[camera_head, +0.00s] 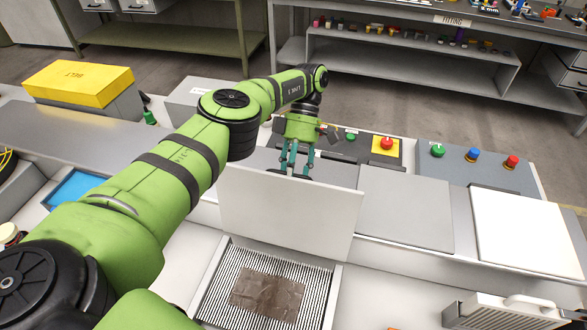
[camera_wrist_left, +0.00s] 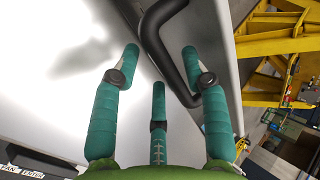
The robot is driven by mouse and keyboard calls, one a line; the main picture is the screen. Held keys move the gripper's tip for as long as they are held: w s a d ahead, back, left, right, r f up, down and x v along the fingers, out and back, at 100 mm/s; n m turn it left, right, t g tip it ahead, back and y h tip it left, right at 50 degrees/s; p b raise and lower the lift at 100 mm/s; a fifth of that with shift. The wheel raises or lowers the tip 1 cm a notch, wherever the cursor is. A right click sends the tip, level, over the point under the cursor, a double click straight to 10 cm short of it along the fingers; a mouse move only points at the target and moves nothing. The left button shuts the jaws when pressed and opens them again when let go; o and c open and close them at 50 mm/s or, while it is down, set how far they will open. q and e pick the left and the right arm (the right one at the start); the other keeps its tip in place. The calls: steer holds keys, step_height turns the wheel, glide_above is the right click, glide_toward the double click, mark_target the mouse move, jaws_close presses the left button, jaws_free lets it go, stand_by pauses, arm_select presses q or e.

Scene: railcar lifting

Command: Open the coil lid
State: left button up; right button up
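The coil lid (camera_head: 290,215) is a white flat panel. It stands raised and tilted near upright at the back of an open bay. The bay holds a ribbed grid (camera_head: 225,280) with a brown patch (camera_head: 267,295) on it. My left gripper (camera_head: 297,165) is behind the lid's top edge. In the left wrist view my left gripper's teal fingers (camera_wrist_left: 160,60) are spread, with the lid's black bar handle (camera_wrist_left: 172,70) passing between them. The fingers do not look clamped on it. The pale lid surface (camera_wrist_left: 60,70) fills the left of that view. My right gripper is not in view.
Grey and white panels (camera_head: 405,208) lie right of the bay. Behind them are a yellow-backed red button (camera_head: 387,143) and coloured knobs (camera_head: 472,156). A ribbed piece with a white handle (camera_head: 515,312) is at bottom right. A yellow-topped box (camera_head: 80,80) stands at left.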

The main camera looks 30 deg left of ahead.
arm_select(q)
steer(key=shift+w+r, duration=0.1)
steer(key=shift+w, duration=0.05)
step_height(320, 180, up, 10)
stand_by(0.6)
stand_by(0.5)
